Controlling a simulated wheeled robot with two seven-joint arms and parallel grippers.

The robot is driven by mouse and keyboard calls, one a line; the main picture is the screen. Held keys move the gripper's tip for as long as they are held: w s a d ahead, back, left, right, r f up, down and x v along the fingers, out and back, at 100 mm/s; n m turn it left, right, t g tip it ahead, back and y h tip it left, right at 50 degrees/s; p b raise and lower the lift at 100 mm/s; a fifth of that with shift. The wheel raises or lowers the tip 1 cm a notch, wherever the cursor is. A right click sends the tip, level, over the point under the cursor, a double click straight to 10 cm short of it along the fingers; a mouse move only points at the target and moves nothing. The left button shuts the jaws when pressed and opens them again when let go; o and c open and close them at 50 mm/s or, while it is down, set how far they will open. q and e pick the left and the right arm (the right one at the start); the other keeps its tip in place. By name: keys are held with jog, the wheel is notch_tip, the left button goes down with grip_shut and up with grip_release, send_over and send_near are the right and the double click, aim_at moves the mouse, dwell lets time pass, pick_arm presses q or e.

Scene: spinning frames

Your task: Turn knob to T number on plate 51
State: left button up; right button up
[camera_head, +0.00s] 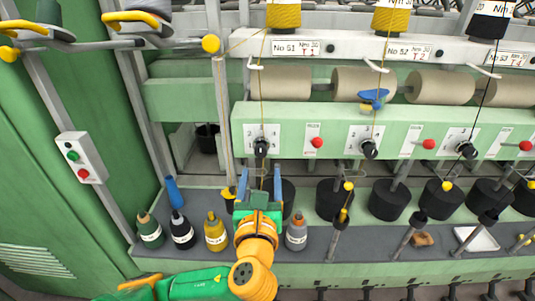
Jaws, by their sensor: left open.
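The plate marked No 51 (297,47) is on the white upper rail, left of the No 52 plate (409,51). Its T number is small and looks like 1. Below it, on the green panel, a black knob (261,147) sits on a white number dial (251,134). The knob's exact setting is too small to tell. My left gripper (259,180) is open and empty, with its blue fingers pointing up just below the knob, apart from it. My right gripper is out of view.
Several similar knobs, such as one (369,149), and red buttons (317,142) line the panel. A yellow thread (261,85) hangs in front of the panel by the knob.

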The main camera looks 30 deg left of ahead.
aim_at(261, 154)
pick_arm(q)
jog(key=x, duration=0.2)
jog(key=p+x, duration=0.1)
jog(key=x, duration=0.1)
jog(key=r+x, duration=0.1)
jog(key=x, duration=0.2)
jog(key=shift+s+a+p, duration=0.15)
jog(key=shift+a+p, duration=0.05)
jog(key=shift+p, duration=0.15)
jog(key=shift+s+d, duration=0.1)
jog(key=shift+s, duration=0.05)
jog(key=shift+c, duration=1)
grip_shut()
